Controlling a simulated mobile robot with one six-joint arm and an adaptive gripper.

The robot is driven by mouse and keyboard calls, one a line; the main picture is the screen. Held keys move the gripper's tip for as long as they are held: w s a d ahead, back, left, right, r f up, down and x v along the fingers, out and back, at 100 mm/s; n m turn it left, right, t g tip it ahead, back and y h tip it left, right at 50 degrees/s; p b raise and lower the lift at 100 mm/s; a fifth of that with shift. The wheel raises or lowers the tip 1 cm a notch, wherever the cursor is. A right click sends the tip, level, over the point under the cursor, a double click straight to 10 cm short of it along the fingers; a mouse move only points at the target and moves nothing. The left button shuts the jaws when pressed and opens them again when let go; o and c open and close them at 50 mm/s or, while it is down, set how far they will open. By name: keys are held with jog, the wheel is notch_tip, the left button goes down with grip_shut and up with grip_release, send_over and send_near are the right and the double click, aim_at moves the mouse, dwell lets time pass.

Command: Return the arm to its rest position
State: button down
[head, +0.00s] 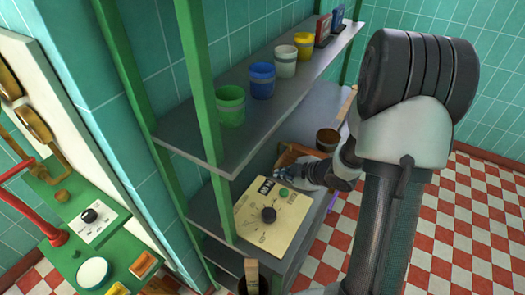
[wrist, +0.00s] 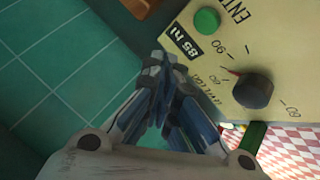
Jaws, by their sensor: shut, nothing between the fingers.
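My arm reaches down the right side of the head view and ends in my gripper (head: 285,175), close to the cream control panel (head: 258,238). In the wrist view my gripper (wrist: 165,66) has its fingers together with nothing between them. The panel (wrist: 297,62) lies to the right of the fingers there. It carries a black knob (wrist: 252,91) with a red pointer, a green button (wrist: 206,20) and a black label reading 85 hl. The knob (head: 268,214) and green button (head: 284,192) also show in the head view. I cannot tell whether the fingertips touch the panel.
A shelf with green posts (head: 208,110) stands beside the arm, holding a green pot (head: 230,106), a blue pot (head: 262,80) and other pots. A brown pot (head: 327,139) stands behind the gripper. A green board (head: 78,225) is at left. Checkered floor (head: 460,225) is open at right.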

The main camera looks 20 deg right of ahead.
jog(key=s+r+m+h, duration=0.2)
jog(key=r+m+h, duration=0.1)
jog(key=r, duration=0.5)
jog(key=s+r+m+h, duration=0.3)
jog(key=r+m, duration=0.1)
jog(key=r, duration=0.5)
jog(key=s+a+r+m+g+y, duration=0.1)
jog(key=s+a+r+m+g, duration=0.1)
jog(key=s+a, duration=0.4)
jog(key=s+a+r+m+g+y, duration=0.1)
jog(key=s+a+m, duration=0.3)
jog(key=s, duration=1)
jog(key=a+r+g, duration=0.1)
jog(key=a, duration=0.2)
jog(key=shift+s+a+r+y, duration=0.15)
jog(key=shift+a+r+y, duration=0.1)
jog(key=shift+y, duration=0.15)
